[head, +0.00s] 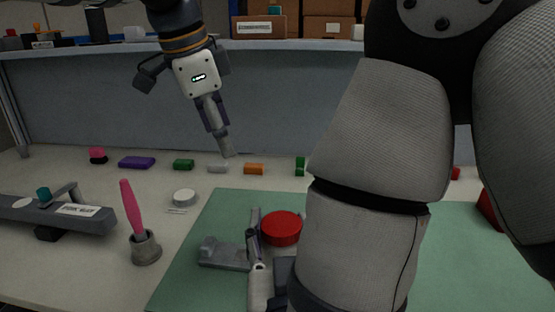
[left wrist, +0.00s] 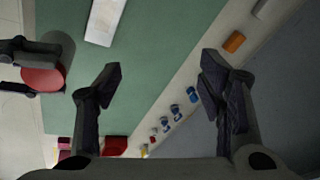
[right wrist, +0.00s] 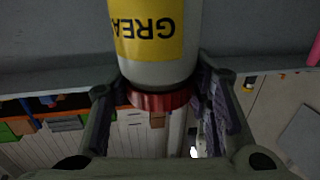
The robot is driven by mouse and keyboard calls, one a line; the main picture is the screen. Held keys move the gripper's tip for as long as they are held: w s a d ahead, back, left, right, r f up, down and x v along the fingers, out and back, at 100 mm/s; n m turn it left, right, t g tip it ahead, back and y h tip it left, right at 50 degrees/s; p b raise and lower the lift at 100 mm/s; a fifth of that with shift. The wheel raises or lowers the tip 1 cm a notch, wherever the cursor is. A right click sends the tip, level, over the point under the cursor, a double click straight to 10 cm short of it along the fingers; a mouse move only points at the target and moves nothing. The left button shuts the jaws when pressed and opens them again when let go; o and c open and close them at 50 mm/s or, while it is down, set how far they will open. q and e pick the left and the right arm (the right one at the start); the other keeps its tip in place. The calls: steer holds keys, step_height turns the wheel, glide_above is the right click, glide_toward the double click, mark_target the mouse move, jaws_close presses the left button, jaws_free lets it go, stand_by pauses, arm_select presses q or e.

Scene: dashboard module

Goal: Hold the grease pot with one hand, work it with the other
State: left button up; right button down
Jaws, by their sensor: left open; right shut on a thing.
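The grease pot shows in the right wrist view as a white pot (right wrist: 160,72) with a yellow label reading "GREA" upside down and a red lid (right wrist: 160,99). My right gripper (right wrist: 158,104) is shut on it, with a finger on either side near the lid. In the head view its red lid (head: 281,229) is seen from above over the green mat; my right arm hides much of that gripper and the pot. The lid also shows in the left wrist view (left wrist: 42,79). My left gripper (head: 227,150) is open and empty near the back of the table, apart from the pot.
A pink-handled brush (head: 133,206) stands in a grey cup (head: 146,248). A grey device (head: 60,214) is at the left, and a white disc (head: 184,197) lies by the green mat (head: 208,216). Several coloured blocks line the back, below a shelf (head: 300,45) with boxes.

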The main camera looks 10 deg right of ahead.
mark_target(284, 221)
arm_select(q)
steer(key=s+d+m+g, duration=0.1)
steer(key=s+d, duration=0.2)
steer(key=s, duration=0.1)
steer(key=s+d+m+g+y, duration=0.1)
steer(key=s+d+m, duration=0.1)
steer(key=s, duration=0.2)
steer(key=s+d+m+g+y, duration=0.1)
steer(key=s+d+m, duration=0.1)
steer(key=s, duration=0.3)
steer(key=shift+s+d, duration=0.1)
steer(key=shift+d, duration=0.7)
step_height(284, 221, down, 7)
steer(key=shift+d, duration=0.15)
steer(key=shift+f, duration=0.4)
steer(key=c, duration=1.2)
steer(key=n, duration=0.3)
steer(key=o, duration=1.3)
steer(key=shift+c, duration=0.2)
steer(key=shift+r, duration=0.15)
